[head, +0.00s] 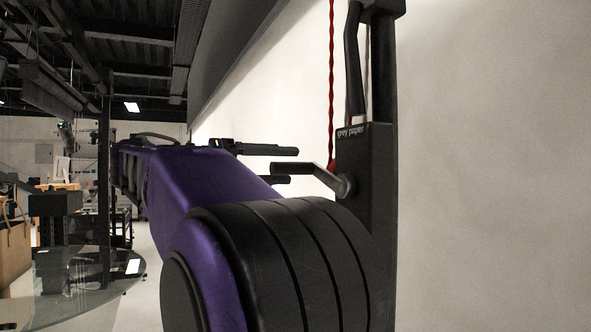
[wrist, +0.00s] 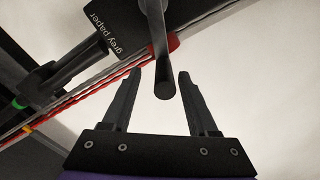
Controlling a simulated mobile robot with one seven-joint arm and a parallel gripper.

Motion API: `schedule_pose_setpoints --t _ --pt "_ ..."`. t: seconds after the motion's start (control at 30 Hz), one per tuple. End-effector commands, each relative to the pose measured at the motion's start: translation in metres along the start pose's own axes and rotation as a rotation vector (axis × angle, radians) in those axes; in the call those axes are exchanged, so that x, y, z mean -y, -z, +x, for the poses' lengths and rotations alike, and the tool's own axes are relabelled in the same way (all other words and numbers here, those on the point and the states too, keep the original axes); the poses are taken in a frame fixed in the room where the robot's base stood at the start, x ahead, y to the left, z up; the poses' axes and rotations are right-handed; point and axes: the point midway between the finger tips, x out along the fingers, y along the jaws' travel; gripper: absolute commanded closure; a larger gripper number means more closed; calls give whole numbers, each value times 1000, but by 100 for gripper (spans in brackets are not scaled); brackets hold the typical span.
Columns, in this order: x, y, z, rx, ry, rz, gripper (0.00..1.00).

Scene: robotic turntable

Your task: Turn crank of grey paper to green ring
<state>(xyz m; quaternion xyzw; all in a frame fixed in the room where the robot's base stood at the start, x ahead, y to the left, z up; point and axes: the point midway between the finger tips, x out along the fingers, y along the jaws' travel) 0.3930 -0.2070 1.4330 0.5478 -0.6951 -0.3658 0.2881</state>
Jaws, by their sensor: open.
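The grey paper mount (head: 363,150) is a black upright piece with white lettering, and the lettering also shows in the wrist view (wrist: 112,35). Its crank (head: 318,175) has a dark handle pointing left toward my gripper (head: 293,165). In the wrist view my gripper (wrist: 162,74) is open. The crank handle (wrist: 163,90) shows end-on between the two fingers, with a gap on both sides. A small green ring (wrist: 19,104) shows at the left edge of the wrist view. A red band (wrist: 164,46) shows beside the crank.
A red chain (head: 331,80) hangs beside the mount, close to the crank. Several cords cross the wrist view diagonally, and a small yellow band (wrist: 27,128) sits near the green ring. A pale backdrop (head: 490,180) fills the right. A glass table (head: 75,275) stands at far left.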

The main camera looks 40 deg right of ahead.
Motion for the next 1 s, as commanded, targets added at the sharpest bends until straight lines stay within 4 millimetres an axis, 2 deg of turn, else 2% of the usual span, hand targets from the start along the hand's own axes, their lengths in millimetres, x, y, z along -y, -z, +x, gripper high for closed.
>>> schedule_pose_setpoints --t 0.1,0.3,0.67,0.9,1.0 --pt "0 -1 22 3 -2 0 40" --pt "0 0 42 1 -1 0 40" --pt "0 0 46 -1 0 -1 42" --pt "-1 0 46 -1 -1 1 86" --pt "-2 0 46 -1 -2 3 100"
